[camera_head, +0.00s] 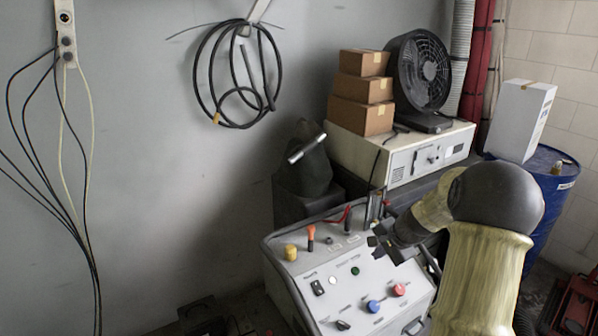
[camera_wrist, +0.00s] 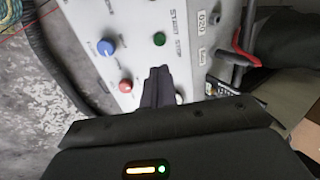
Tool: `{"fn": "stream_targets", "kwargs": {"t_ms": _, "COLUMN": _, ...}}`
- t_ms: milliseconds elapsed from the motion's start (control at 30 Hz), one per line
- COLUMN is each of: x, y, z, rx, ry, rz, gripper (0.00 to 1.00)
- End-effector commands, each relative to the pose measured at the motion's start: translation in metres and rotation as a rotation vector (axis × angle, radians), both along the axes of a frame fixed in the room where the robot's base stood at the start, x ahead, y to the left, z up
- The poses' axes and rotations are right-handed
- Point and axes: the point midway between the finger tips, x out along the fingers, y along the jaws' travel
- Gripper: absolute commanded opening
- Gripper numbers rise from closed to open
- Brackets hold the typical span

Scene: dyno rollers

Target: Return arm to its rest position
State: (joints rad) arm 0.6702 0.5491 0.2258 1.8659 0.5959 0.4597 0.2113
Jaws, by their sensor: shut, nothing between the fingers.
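My arm reaches in from the right in the head view, with a dark ball-shaped joint and pale yellow-green covers. My gripper (camera_head: 380,246) is above the back right part of a grey control panel (camera_head: 328,272). In the wrist view my gripper (camera_wrist: 157,72) has its dark fingers together, with nothing between them. The panel also shows beyond the fingers in the wrist view (camera_wrist: 135,25). It has a blue knob (camera_head: 374,306), a red knob (camera_head: 399,289) and a green button (camera_head: 355,270). I cannot tell whether the fingertips touch the panel.
Behind the panel, a white instrument box (camera_head: 410,160) bears cardboard boxes (camera_head: 361,90) and a black fan (camera_head: 420,72). A blue drum (camera_head: 548,190) with a white carton (camera_head: 519,118) stands at right. Cables (camera_head: 85,190) hang on the left wall. A red-handled lever (camera_wrist: 238,52) stands near my gripper.

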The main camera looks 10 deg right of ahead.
Motion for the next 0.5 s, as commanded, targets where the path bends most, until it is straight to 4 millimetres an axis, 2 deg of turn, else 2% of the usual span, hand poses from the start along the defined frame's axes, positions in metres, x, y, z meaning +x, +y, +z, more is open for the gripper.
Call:
{"fn": "stream_targets", "kwargs": {"t_ms": 133, "x": -0.011, "y": 0.026, "z": 0.004, "rx": -0.050, "ry": 0.021, "rz": 0.089, "gripper": 0.00}}
{"fn": "stream_targets", "kwargs": {"t_ms": 233, "x": -0.031, "y": 0.060, "z": 0.008, "rx": -0.126, "ry": 0.049, "rz": 0.223, "gripper": 0.00}}
{"fn": "stream_targets", "kwargs": {"t_ms": 367, "x": -0.073, "y": 0.110, "z": 0.014, "rx": -0.252, "ry": 0.087, "rz": 0.452, "gripper": 0.00}}
{"fn": "stream_targets", "kwargs": {"t_ms": 500, "x": -0.125, "y": 0.152, "z": 0.020, "rx": -0.382, "ry": 0.112, "rz": 0.703, "gripper": 0.00}}
